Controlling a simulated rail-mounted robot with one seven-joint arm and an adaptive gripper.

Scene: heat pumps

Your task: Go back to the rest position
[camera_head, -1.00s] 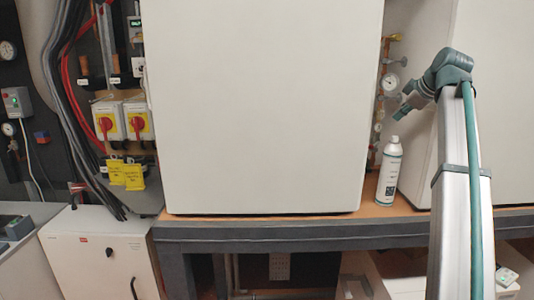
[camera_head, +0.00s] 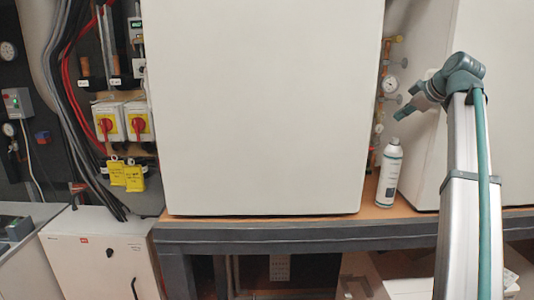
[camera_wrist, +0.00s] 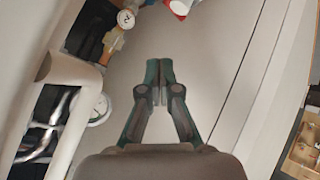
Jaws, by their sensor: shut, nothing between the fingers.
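My gripper (camera_wrist: 160,66) shows in the wrist view with its two dark green fingers together and nothing between them. In the head view my gripper (camera_head: 402,113) is small, at the end of my arm on the right. It is above and to the right of the spray can, in front of the gap between two large white cabinets. It appears apart from everything around it.
A white spray can (camera_head: 389,172) stands on the wooden bench top (camera_head: 270,215). Gauges and brass pipes (camera_head: 390,84) sit between the large cabinet (camera_head: 260,100) and the right cabinet (camera_head: 500,110). Red-yellow switches (camera_head: 137,124) and cables are at left.

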